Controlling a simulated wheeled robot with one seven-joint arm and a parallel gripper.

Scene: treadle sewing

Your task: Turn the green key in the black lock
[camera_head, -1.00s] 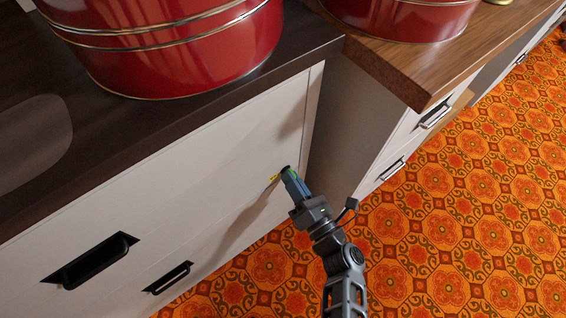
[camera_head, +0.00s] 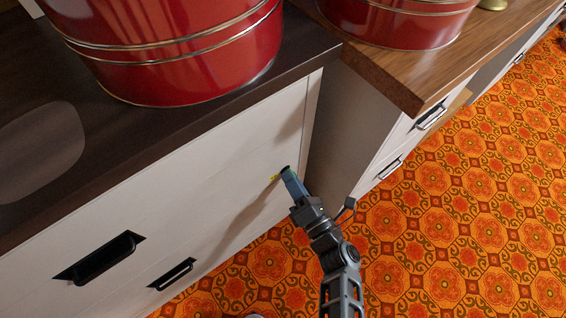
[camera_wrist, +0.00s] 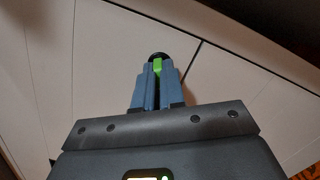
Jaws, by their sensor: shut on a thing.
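The green key (camera_wrist: 157,66) is in the wrist view, between the two blue fingers of my gripper (camera_wrist: 157,80). Its far end meets the round black lock (camera_wrist: 158,56) on the white cabinet front. My gripper is shut on the key. In the head view my gripper (camera_head: 287,177) reaches the cabinet front near its right edge. The black lock (camera_head: 285,169) shows there only as a small dark spot at the fingertips. The key is mostly hidden by the fingers, so its turn angle is hard to tell.
The white cabinet (camera_head: 200,200) has black handles (camera_head: 100,258) lower left. A wooden-topped cabinet (camera_head: 400,70) is to the right. The orange patterned floor (camera_head: 440,230) is open.

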